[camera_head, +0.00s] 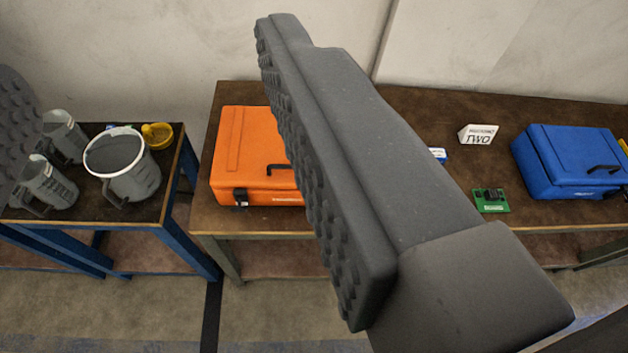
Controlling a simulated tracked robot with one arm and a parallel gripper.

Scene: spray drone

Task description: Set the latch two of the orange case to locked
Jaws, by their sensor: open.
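The orange case (233,150) lies closed on the brown workbench, with its dark handle (279,168) on the front side. One black latch (240,197) shows at its front left; I cannot tell whether it is locked. The right part of the case, where another latch could be, is hidden behind my finger. My gripper (150,95) is open and empty. Its right finger crosses the middle of the view in front of the case, and its left finger shows at the left edge. The case appears beyond the fingers, with no visible contact.
The workbench (460,105) also holds a blue case (572,160), a green circuit board (491,200) and a white sign reading "TWO" (478,135). A lower table (170,180) at left holds grey jugs (48,183), a grey bucket (125,170) and a yellow cup (158,135).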

